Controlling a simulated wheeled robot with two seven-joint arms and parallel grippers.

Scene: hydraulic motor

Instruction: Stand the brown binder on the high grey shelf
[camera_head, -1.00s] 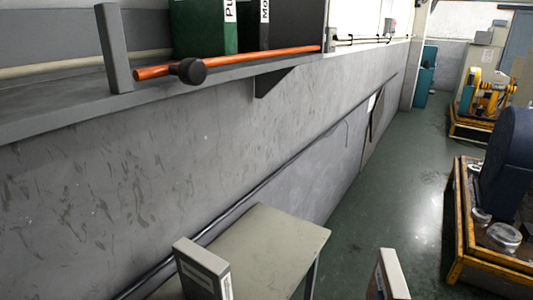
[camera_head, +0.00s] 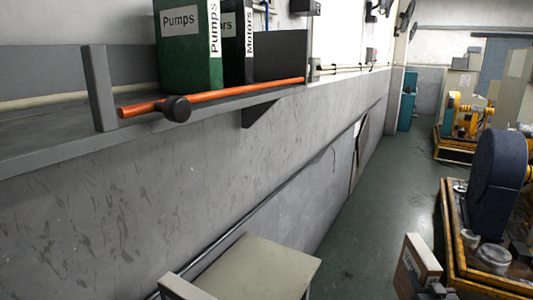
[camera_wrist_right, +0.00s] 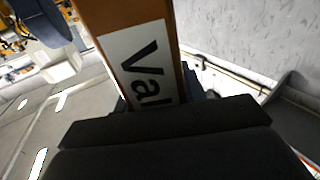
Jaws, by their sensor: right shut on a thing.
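The brown binder (camera_head: 407,277) is at the lower right of the head view, with a white label on its spine. In the right wrist view the binder (camera_wrist_right: 188,65) rises from the jaws, and its label reads "Val" as far as it shows. My right gripper (camera_head: 436,290) is shut on the binder, its fingers partly cut off by the picture's edge. The high grey shelf (camera_head: 40,150) runs along the wall at the upper left, apart from the binder. My left gripper is not in view.
A green "Pumps" binder (camera_head: 185,55) and a black "Motors" binder (camera_head: 238,45) stand on the shelf. An orange bar (camera_head: 225,93) with a black knob lies along its front edge, beside a grey upright (camera_head: 99,88). A small table (camera_head: 262,268) stands below. Machines (camera_head: 500,165) are at right.

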